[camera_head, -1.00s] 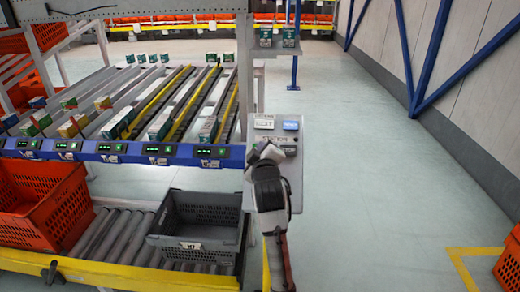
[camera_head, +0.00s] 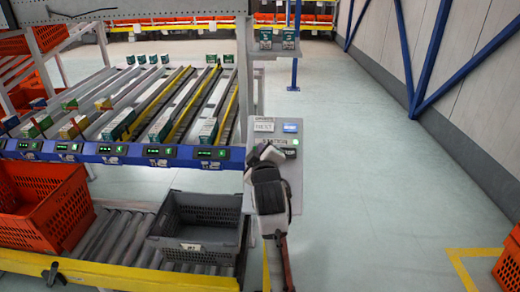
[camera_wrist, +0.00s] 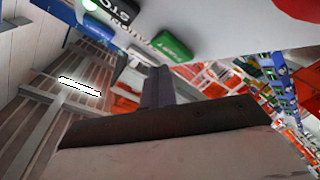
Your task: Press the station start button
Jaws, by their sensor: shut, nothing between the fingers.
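The station panel (camera_head: 292,180) stands at the right end of the flow rack, with STATION lettering, a small lit display (camera_head: 290,127) and a glowing green lamp (camera_head: 295,142). My gripper (camera_head: 268,153) is at the panel's upper left part, and my arm covers much of the panel. In the wrist view the green start button (camera_wrist: 172,47) shows at the panel's edge, beside a black stop button (camera_wrist: 118,10) and part of a red button (camera_wrist: 298,7). My shut, empty gripper (camera_wrist: 157,85) points toward the start button; I cannot tell whether it touches.
A grey tote (camera_head: 200,247) sits on the roller conveyor left of my arm, with an orange tote (camera_head: 40,205) further left. Boxes lie in the rack lanes above. The floor (camera_head: 390,190) on the right is open up to the wall.

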